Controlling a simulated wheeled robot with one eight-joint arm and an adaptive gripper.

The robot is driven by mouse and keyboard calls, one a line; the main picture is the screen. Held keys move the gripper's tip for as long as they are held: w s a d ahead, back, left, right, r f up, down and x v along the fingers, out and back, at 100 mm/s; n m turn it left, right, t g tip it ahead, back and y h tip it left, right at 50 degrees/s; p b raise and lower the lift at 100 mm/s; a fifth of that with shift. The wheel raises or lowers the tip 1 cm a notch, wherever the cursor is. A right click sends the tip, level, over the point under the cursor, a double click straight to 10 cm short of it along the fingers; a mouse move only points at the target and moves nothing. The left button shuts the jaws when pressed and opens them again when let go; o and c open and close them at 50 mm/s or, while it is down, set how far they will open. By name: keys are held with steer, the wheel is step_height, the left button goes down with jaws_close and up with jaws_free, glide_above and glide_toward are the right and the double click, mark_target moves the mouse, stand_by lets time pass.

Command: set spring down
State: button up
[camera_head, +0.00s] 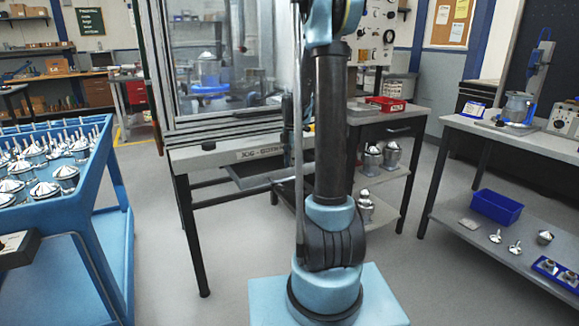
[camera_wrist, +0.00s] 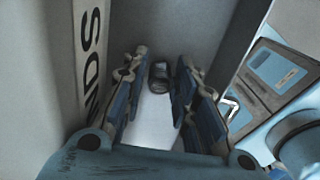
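In the wrist view the two blue-grey fingers of my gripper (camera_wrist: 160,85) stand apart with a pale gap between them. A small dark rounded object (camera_wrist: 158,77) shows near the fingertips. I cannot tell whether it is the spring, or whether it lies beyond the fingers; I see no finger clearly pressing on it. No spring can be made out for certain in either view. In the head view my arm rises out of the top of the picture and my gripper is not visible.
A blue cart (camera_head: 118,240) with many metal housings stands at left. A glazed machine enclosure (camera_head: 215,125) is behind my arm. A right workbench (camera_head: 540,145) carries a blue bin (camera_head: 496,207) on its lower shelf. In the wrist view, a lettered pale panel (camera_wrist: 93,50) runs close beside the left finger.

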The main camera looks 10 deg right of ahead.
step_height(320, 180, up, 12)
steer(key=s+m, duration=0.6)
steer(key=s, duration=0.5)
steer(key=s+f+m, duration=0.4)
steer(key=s+m, duration=0.1)
steer(key=s, duration=0.3)
steer(key=s+f+m+t, duration=0.1)
steer(key=s+f+m, duration=0.3)
steer(key=s, duration=0.4)
steer(key=s+a+f+m+t, duration=0.1)
steer(key=s+f+m, duration=0.3)
steer(key=s+m, duration=0.2)
steer(key=shift+s+f, duration=0.4)
steer(key=shift+s, duration=0.5)
